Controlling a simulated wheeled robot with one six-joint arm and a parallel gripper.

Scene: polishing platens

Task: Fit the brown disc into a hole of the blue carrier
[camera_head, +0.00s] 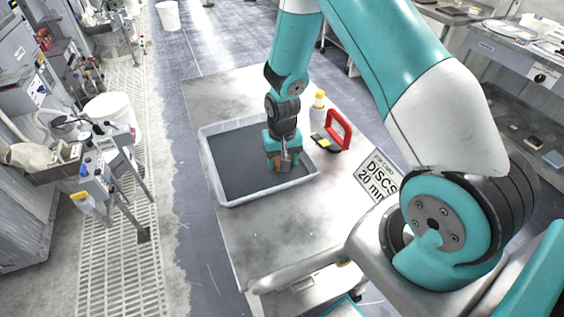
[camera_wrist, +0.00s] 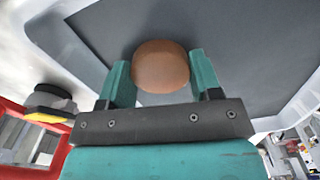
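The brown disc (camera_wrist: 160,66) is between the two teal fingers of my gripper (camera_wrist: 162,78) in the wrist view. It fills the gap, with a finger against each side. In the head view my gripper (camera_head: 281,164) points down over the right part of a grey-floored tray (camera_head: 222,198), and the fingertips are low, close to the floor. Whether the disc touches the floor is not clear. I see no blue carrier in either view.
The tray stands on a metal table (camera_head: 270,235). The left part of the tray is empty. The table front is clear.

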